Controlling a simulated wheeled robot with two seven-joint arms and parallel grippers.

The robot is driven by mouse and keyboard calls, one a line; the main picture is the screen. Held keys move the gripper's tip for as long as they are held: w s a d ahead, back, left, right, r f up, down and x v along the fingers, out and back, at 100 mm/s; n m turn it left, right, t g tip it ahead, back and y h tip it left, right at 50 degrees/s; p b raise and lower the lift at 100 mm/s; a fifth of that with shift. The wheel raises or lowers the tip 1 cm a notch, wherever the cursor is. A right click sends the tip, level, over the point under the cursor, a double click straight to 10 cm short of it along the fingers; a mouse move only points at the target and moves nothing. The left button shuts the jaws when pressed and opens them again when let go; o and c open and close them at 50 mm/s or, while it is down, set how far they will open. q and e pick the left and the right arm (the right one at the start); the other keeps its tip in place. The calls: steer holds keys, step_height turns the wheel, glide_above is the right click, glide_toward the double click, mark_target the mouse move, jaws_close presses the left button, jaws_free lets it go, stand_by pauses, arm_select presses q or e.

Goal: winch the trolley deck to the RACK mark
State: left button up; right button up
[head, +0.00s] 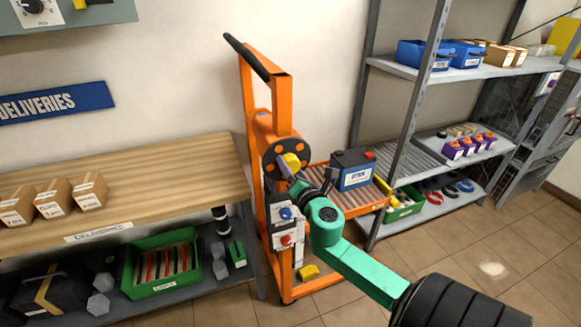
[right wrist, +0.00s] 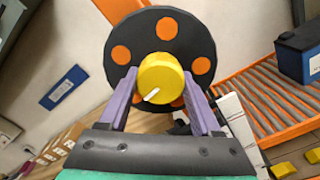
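The orange trolley (head: 282,95) stands between the bench and the rack. Its winch is a black disc with orange dots (head: 272,150), with a yellow knob (head: 292,162) in front. In the right wrist view the purple fingers of my right gripper (right wrist: 160,82) press on both sides of the yellow knob (right wrist: 161,72), which has a white pointer line. The roller deck (head: 364,209) carries a dark battery (head: 352,171) and appears lower than the rack's roller shelf (head: 391,137). I cannot make out the RACK mark. My left gripper is not in view.
A control box (head: 287,228) with blue and red knobs hangs on the trolley; a yellow block (head: 309,271) is near its base. The wooden bench (head: 170,179) holds cartons at left. Floor at lower right is clear.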

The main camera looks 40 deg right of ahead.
steer(key=c, duration=0.6)
steer(key=m, duration=0.3)
steer(key=shift+m, duration=0.3)
steer(key=o, duration=1.4)
